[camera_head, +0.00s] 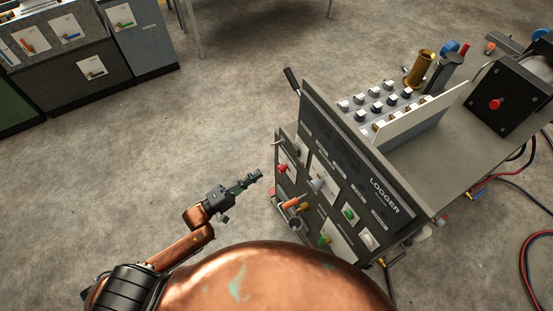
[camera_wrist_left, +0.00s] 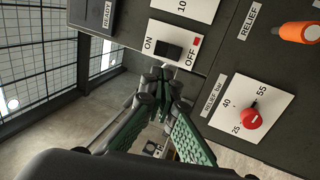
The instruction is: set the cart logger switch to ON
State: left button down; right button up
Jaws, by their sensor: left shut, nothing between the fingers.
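The cart's dark panel (camera_head: 330,175) with the word LOGGER stands right of centre in the head view. In the left wrist view an ON/OFF switch (camera_wrist_left: 168,50) has a black rocker on a white plate, ON at its left end and OFF with a red mark at its right. Which way the rocker is tipped I cannot tell. I cannot pick this switch out surely in the head view. My left gripper (camera_head: 254,176) is shut and empty, just left of the panel. Its fingertips (camera_wrist_left: 163,74) show just below the switch plate, apparently apart from it. My right gripper is not in view.
A red knob (camera_wrist_left: 252,120) on a relief scale and an orange handle (camera_wrist_left: 299,32) sit to the right of the switch. Several knobs (camera_head: 376,107) stand on the cart top. Cabinets (camera_head: 75,60) stand far left. Floor left of the cart is clear.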

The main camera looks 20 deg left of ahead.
aim_at(296, 151)
pick_arm(q)
jog(key=x, duration=1.3)
jog(key=shift+w+d+p, duration=0.2)
jog(key=shift+w+p, duration=0.05)
jog(key=shift+p, duration=0.15)
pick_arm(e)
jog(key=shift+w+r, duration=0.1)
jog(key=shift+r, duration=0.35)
pick_arm(q)
jog(key=shift+r, duration=0.15)
